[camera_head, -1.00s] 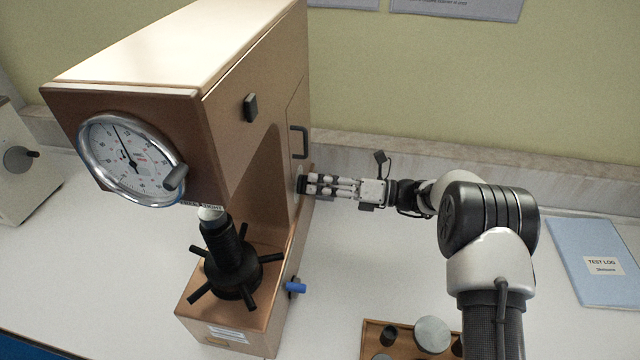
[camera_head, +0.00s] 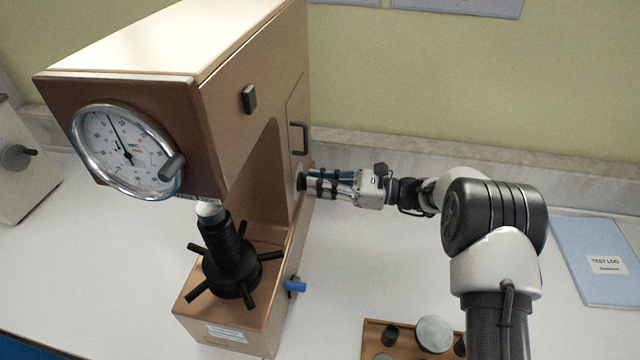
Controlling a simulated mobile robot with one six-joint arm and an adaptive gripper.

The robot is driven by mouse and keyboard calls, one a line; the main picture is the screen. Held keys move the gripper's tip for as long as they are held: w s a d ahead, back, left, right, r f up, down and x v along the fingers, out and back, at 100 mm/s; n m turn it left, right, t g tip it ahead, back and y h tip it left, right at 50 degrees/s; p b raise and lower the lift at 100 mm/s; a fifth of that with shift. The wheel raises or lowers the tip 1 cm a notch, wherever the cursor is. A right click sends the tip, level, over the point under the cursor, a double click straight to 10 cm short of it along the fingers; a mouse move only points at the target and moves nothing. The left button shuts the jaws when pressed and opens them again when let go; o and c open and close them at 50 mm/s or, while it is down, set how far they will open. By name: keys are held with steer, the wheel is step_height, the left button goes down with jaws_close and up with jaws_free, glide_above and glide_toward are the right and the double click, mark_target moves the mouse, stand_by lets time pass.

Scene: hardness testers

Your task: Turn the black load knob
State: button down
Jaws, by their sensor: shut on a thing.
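The brown hardness tester (camera_head: 240,110) stands on the white bench, with a round dial gauge (camera_head: 124,152) on its front. My gripper (camera_head: 310,184) reaches in from the right and its fingers are shut at the tester's right side, low, below the black handle. The black load knob (camera_head: 300,182) is between the fingertips and mostly hidden by them; only a dark bit shows against the side plate.
A black handle (camera_head: 299,139) sticks out above my gripper. A wooden tray (camera_head: 378,334) and a blue test log (camera_head: 598,258) lie on the bench. Another tester (camera_head: 20,165) is at the far left.

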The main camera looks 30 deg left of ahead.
steer(key=shift+s+n+b, duration=0.2)
steer(key=shift+n+b, duration=0.5)
steer(key=shift+n, duration=3.6)
steer(key=c, duration=1.7)
jaws_free()
steer(key=shift+o, duration=0.2)
steer(key=shift+d, duration=0.2)
steer(key=v, duration=1.1)
steer(key=shift+d, duration=0.35)
steer(key=shift+w, duration=0.15)
